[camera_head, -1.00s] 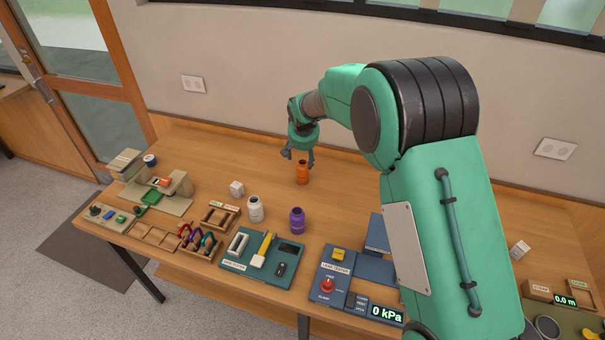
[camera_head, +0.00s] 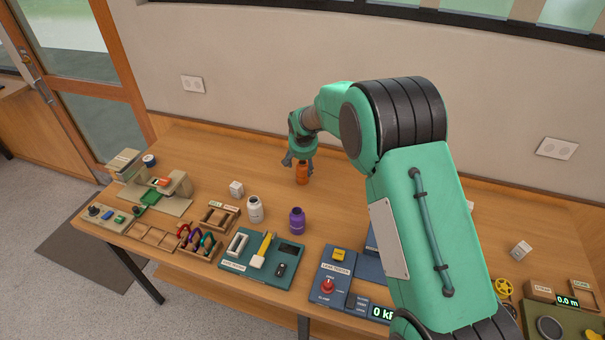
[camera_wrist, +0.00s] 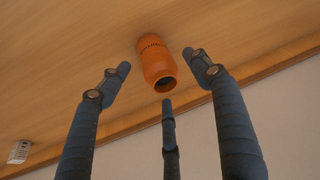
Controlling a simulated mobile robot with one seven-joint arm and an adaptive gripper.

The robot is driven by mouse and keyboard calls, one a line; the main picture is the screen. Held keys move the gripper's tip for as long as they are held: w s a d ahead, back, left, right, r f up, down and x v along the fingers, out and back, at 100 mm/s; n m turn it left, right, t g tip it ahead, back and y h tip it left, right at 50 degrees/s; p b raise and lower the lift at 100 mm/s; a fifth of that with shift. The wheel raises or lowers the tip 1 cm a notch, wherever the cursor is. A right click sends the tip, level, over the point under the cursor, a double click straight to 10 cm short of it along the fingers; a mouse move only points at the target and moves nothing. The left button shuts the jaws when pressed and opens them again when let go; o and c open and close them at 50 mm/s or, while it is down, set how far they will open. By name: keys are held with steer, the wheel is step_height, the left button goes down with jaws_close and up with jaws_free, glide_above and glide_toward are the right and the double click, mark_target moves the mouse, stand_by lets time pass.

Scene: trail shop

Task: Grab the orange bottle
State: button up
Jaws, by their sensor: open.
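The orange bottle (camera_head: 302,174) stands upright on the wooden table (camera_head: 345,185), toward the back. My gripper (camera_head: 299,163) is at the bottle's top, its fingers spread. In the wrist view, the orange bottle (camera_wrist: 157,64) shows its open dark mouth toward the camera. My gripper (camera_wrist: 160,82) is open there, with a finger to the left, one to the right and one below the bottle. No finger visibly touches the bottle, and nothing is held.
A white bottle (camera_head: 255,209) and a purple bottle (camera_head: 297,221) stand nearer the front edge. A small white box (camera_head: 236,188) is to the left. A leak tester (camera_head: 333,272) and tool board (camera_head: 262,258) lie at the front. Table around the orange bottle is clear.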

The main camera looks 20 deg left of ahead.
mark_target(303, 163)
steer(key=shift+b+x, duration=0.55)
steer(key=shift+x, duration=2)
steer(key=shift+w, duration=0.1)
steer(key=c, duration=1.2)
steer(key=shift+r, duration=0.15)
steer(key=shift+c, duration=0.2)
steer(key=shift+r+p, duration=0.3)
steer(key=shift+r, duration=0.55)
steer(key=shift+v, duration=0.95)
steer(key=s+d+p, duration=0.1)
steer(key=s+d, duration=0.3)
steer(key=s, duration=0.2)
steer(key=s+d+r, duration=0.1)
steer(key=s+d, duration=0.2)
steer(key=s, duration=0.4)
steer(key=shift+d+p, duration=0.35)
steer(key=shift+d, duration=0.05)
steer(key=shift+s+r, duration=0.1)
steer(key=shift+r, duration=0.05)
